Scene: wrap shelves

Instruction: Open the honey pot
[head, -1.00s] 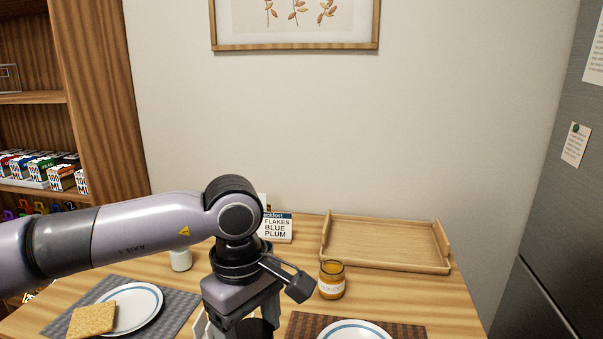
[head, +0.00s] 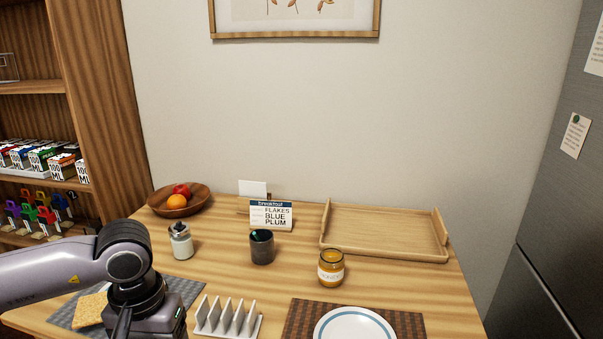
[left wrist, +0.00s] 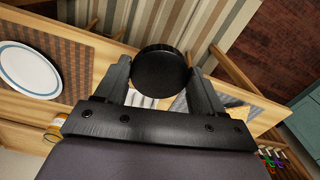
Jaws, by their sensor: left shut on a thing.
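In the head view my left wrist is at the lower left; the fingertips are out of frame. My right gripper is not in view.
A wooden tray (head: 385,231) lies behind the pot. A dark cup (head: 262,248), a white-bodied jar (head: 181,242), a fruit bowl (head: 204,201), a breakfast card (head: 270,215) and a white rack (head: 228,319) stand to the left. A plate (head: 354,328) lies in front.

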